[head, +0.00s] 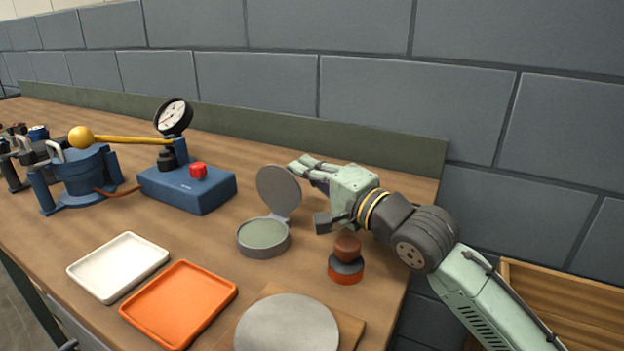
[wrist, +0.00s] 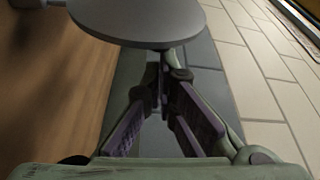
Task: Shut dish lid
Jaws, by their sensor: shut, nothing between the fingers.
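The dish (head: 263,239) is a round grey metal casing on the wooden bench. Its round lid (head: 279,190) is hinged at the back and stands open, close to upright. In the wrist view the lid (wrist: 140,20) shows as a grey disc at the top, just beyond the fingertips. My gripper (head: 301,165) is shut and empty, at the upper right of the lid and apparently behind it. In the wrist view its fingers (wrist: 163,90) come together just below the lid's edge. I cannot tell whether they touch the lid.
A brown-and-orange stamp-like knob (head: 346,262) stands right of the dish. A grey disc on a board (head: 287,325), an orange tray (head: 178,303) and a white tray (head: 118,266) lie in front. A blue gauge unit (head: 188,188) stands left. A wall runs behind.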

